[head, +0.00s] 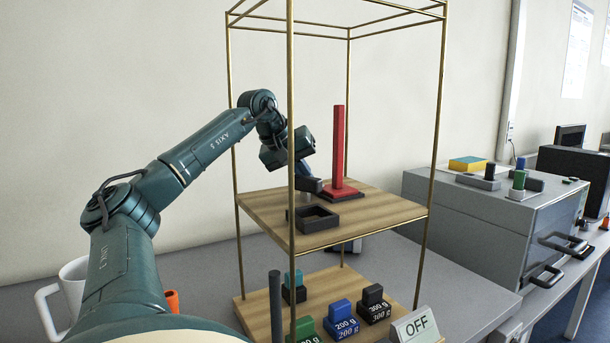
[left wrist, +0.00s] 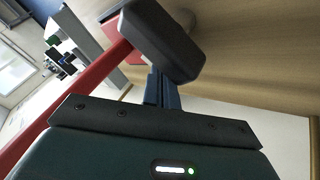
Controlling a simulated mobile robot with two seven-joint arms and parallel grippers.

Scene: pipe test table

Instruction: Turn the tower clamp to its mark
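The tower is a brass-rod frame (head: 291,110) with a wooden shelf (head: 375,215). A dark bar (head: 309,185), which looks like the clamp's handle, sits near the shelf's left part, above a short grey post. It also shows as a dark rounded block in the left wrist view (left wrist: 165,40). My left gripper (head: 304,170) reaches into the tower from the left, with its blue fingers at this bar. The fingers show close together (left wrist: 157,88), their tips hidden by the bar, so I cannot tell whether they grip it. No clamp mark is discernible. My right gripper is not in view.
A red column (head: 338,145) on a dark base stands just right of the gripper. A dark square frame (head: 315,218) lies in front. Several labelled weights (head: 342,318) stand on the lower shelf. A grey box (head: 480,220) is at the right, a white mug (head: 73,290) at the left.

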